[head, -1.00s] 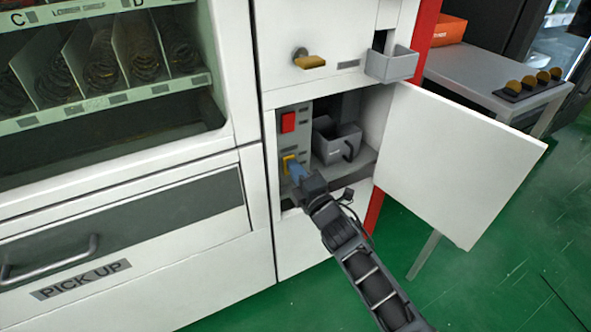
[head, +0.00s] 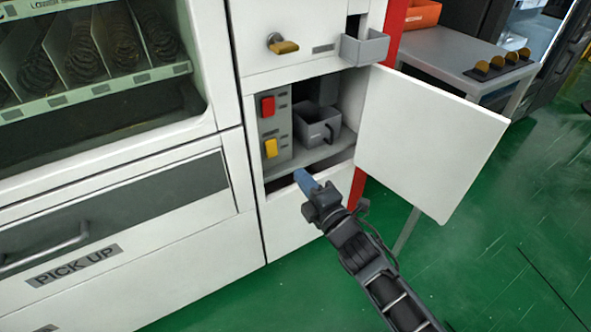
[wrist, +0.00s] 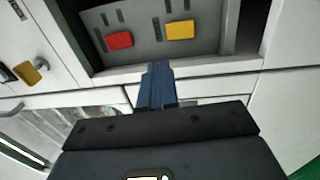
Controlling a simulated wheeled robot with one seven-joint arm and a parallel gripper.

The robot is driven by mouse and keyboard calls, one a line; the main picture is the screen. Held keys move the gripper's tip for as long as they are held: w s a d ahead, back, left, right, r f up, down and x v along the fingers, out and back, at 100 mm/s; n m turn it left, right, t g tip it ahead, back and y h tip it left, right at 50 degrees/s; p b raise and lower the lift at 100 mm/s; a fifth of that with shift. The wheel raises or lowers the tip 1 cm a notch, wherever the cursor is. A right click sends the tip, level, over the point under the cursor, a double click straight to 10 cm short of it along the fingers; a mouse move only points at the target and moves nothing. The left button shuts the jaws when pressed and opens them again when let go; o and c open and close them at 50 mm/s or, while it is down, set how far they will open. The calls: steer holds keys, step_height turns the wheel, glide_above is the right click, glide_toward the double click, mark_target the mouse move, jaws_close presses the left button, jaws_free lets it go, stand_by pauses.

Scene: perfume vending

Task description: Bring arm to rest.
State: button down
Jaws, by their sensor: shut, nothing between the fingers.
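My gripper (head: 305,180) has blue fingers, which are shut and empty. In the head view it is in front of the open compartment of the white machine, below and right of the yellow button (head: 271,148). In the wrist view the closed fingertips (wrist: 157,68) point toward the button panel. There the red button (wrist: 119,40) and the yellow button (wrist: 180,30) lie beyond the tips, with a visible gap. The red button also shows in the head view (head: 268,106).
The open white door (head: 430,140) stands right of my arm. A grey bin with a handle (head: 318,125) sits inside the compartment. A grey table (head: 455,60) stands behind the door. The pick-up drawer (head: 120,215) is at the left. Green floor is clear at the lower right.

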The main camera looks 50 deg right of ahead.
steer(key=shift+s+a, duration=0.15)
steer(key=shift+s, duration=0.25)
stand_by(0.3)
steer(key=s+a+r+m+g+y, duration=0.15)
steer(key=s+a+m, duration=0.25)
steer(key=s+a, duration=0.45)
steer(key=s+a+m+y, duration=0.2)
steer(key=s+a+m, duration=0.25)
steer(key=s, duration=0.65)
steer(key=s+a+r+m+g+y, duration=0.25)
steer(key=s+a+r+m, duration=0.3)
steer(key=s+r, duration=0.45)
step_height(320, 180, up, 16)
steer(key=p, duration=1.7)
steer(key=shift+s+d+f+t, duration=0.25)
steer(key=shift+s+d+t, duration=0.15)
steer(key=shift+s, duration=0.05)
steer(key=c, duration=1.8)
jaws_free()
steer(key=shift+c, duration=0.2)
